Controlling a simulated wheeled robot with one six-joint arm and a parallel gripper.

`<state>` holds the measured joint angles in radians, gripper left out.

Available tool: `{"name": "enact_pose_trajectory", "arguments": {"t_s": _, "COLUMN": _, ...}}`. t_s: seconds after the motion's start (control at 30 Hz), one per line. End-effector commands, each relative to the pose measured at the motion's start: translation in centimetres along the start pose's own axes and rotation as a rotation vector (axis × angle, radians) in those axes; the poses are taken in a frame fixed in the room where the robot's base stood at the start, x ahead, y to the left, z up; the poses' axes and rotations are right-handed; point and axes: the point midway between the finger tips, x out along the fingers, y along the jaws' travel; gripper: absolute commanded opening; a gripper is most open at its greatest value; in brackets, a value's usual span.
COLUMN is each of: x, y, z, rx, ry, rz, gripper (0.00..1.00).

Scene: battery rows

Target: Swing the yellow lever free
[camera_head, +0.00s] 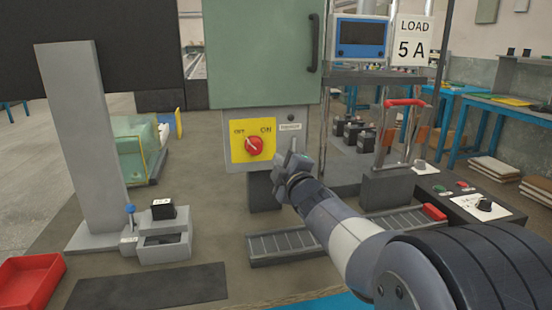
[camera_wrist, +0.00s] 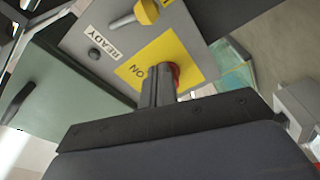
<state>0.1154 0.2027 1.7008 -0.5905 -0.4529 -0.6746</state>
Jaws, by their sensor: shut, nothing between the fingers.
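The yellow lever (camera_wrist: 146,11) shows at the top of the wrist view, a yellow hub with a pale grey handle, on the grey switch panel beside the READY label (camera_wrist: 103,44). In the head view I cannot make it out; my gripper covers that part of the panel. My gripper (camera_head: 292,160) is shut and empty, in front of the panel's lower right. In the wrist view its fingers (camera_wrist: 159,80) partly cover the red rotary knob (camera_wrist: 177,72) on its yellow plate; I cannot tell whether they touch. The lever stands apart from the fingers.
The grey panel (camera_head: 233,162) hangs under a green cabinet (camera_head: 262,60). The red knob (camera_head: 254,146) sits between OFF and ON. Below lies a slotted rail (camera_head: 285,243); a grey post (camera_head: 82,140) and a small fixture (camera_head: 165,240) stand left. A control box (camera_head: 470,207) stands right.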

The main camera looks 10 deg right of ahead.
Motion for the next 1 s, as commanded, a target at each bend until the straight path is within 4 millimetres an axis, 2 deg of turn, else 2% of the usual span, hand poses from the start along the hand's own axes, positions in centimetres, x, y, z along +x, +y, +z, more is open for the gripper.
{"name": "enact_pose_trajectory", "arguments": {"t_s": 0.03, "x": -1.1, "y": 0.1, "z": 0.0, "rx": 0.0, "ry": -0.001, "rz": -0.001, "gripper": 0.0}}
{"name": "enact_pose_trajectory", "arguments": {"t_s": 0.2, "x": -4.0, "y": 0.0, "z": 0.0, "rx": 0.001, "ry": -0.001, "rz": -0.001, "gripper": 0.0}}
{"name": "enact_pose_trajectory", "arguments": {"t_s": 0.4, "x": -5.6, "y": -0.1, "z": 0.0, "rx": 0.0, "ry": 0.0, "rz": -0.001, "gripper": 0.0}}
{"name": "enact_pose_trajectory", "arguments": {"t_s": 0.83, "x": -5.8, "y": -0.1, "z": 0.0, "rx": 0.001, "ry": 0.001, "rz": -0.002, "gripper": 0.0}}
{"name": "enact_pose_trajectory", "arguments": {"t_s": 1.0, "x": -4.6, "y": -0.2, "z": 0.0, "rx": 0.001, "ry": 0.002, "rz": -0.002, "gripper": 0.0}}
